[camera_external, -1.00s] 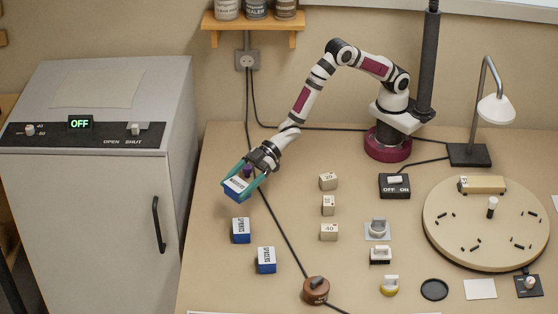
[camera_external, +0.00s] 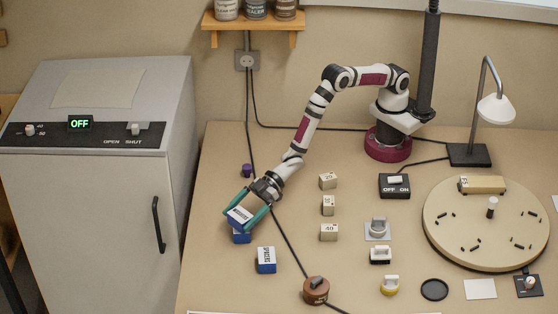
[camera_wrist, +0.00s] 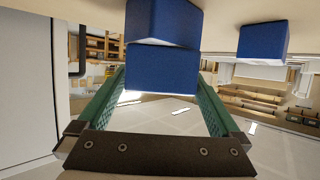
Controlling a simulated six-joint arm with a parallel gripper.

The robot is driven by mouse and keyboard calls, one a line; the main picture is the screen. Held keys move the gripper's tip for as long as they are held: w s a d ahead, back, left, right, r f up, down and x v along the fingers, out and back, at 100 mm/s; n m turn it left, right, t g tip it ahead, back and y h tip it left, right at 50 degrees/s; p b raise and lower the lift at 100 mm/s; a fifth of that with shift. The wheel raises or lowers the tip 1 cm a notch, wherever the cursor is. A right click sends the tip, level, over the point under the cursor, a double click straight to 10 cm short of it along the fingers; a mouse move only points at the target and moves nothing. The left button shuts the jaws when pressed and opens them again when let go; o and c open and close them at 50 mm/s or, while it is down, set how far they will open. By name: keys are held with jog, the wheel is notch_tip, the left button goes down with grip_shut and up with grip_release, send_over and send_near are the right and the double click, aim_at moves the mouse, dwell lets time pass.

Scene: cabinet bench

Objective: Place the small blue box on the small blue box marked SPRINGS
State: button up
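My gripper (camera_external: 247,217) is shut on a small blue box with a white label (camera_external: 240,215), the fingers on either side of it. The held box also shows between the fingers in the wrist view (camera_wrist: 161,66). Directly below it is a second blue box (camera_external: 241,237), mostly hidden by the held one; it shows against it in the wrist view (camera_wrist: 164,22). The two look lined up, touching or nearly so; I cannot tell if any gap is left. A third blue box (camera_external: 266,261) stands to the front right. The lettering is too small to read surely.
A purple piece (camera_external: 247,170) stands behind the gripper. Several numbered beige blocks (camera_external: 328,205) are to the right. A brown knob unit (camera_external: 316,290) sits at the front on a dark cable. The grey cabinet (camera_external: 100,190) is at the left. Bench around the third box is clear.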

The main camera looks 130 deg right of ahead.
jog(key=shift+r, duration=0.1)
jog(key=s+r+m+g, duration=0.1)
jog(key=s+r+g, duration=0.35)
jog(key=s, duration=0.75)
jog(key=s+r+m+g, duration=0.1)
jog(key=s+r+m, duration=0.1)
jog(key=s+r, duration=0.75)
jog(key=s+a+m+g, duration=0.1)
jog(key=s+a+g, duration=0.1)
jog(key=s, duration=0.8)
jog(key=s+a+r+g+y, duration=0.1)
jog(key=s+a+g, duration=0.1)
jog(key=s, duration=0.8)
jog(key=s+a+r+m+g, duration=0.1)
jog(key=s+g, duration=0.3)
jog(key=s, duration=0.7)
jog(key=shift+a+m+y, duration=0.3)
jog(key=shift+a+y, duration=0.1)
jog(key=shift+a, duration=0.05)
jog(key=shift+r, duration=0.1)
